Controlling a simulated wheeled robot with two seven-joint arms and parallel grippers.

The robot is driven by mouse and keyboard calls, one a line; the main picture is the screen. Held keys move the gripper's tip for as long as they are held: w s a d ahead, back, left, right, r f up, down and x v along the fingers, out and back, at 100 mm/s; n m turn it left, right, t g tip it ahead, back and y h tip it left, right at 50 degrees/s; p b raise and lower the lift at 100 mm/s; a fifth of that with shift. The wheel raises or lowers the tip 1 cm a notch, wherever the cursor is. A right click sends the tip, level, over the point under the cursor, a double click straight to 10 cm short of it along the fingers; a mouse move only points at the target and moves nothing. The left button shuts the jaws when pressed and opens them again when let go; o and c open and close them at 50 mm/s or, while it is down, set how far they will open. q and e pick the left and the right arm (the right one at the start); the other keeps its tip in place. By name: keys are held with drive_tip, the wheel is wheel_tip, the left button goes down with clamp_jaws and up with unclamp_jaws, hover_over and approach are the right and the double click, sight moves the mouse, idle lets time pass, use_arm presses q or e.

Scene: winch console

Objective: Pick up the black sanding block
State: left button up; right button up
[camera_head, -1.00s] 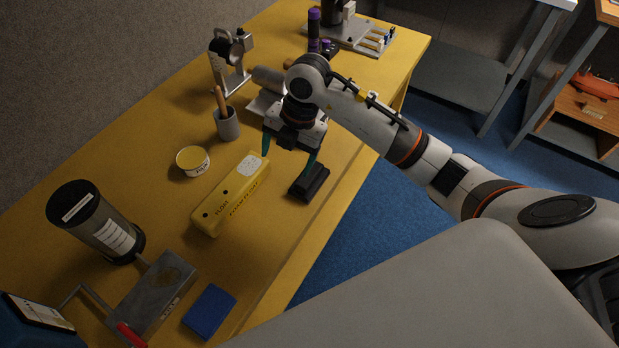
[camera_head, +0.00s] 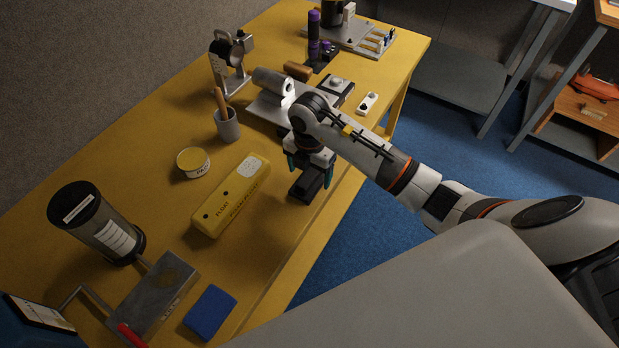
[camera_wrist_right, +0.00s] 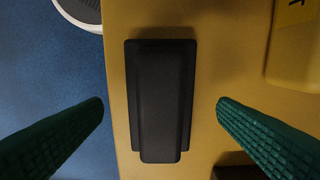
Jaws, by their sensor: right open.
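The black sanding block (camera_head: 306,186) lies on the yellow table (camera_head: 150,170) near its right edge. My right gripper (camera_head: 310,172) is just above the block, pointing down, with its green fingers apart. In the right wrist view the block (camera_wrist_right: 160,100) lies lengthwise between the two green fingertips (camera_wrist_right: 160,108), with a gap on each side. The gripper is open and empty. In the head view the gripper hides the far end of the block. My left gripper is not in view.
A yellow float (camera_head: 231,196) lies left of the block. The table's edge drops to blue floor at right.

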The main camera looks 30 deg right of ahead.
sight(309, 175)
drive_tip(key=shift+f, duration=0.9)
drive_tip(key=shift+c, duration=0.3)
drive_tip(key=c, duration=1.1)
wheel_tip(309, 175, up, 10)
drive_tip(key=shift+r, duration=0.1)
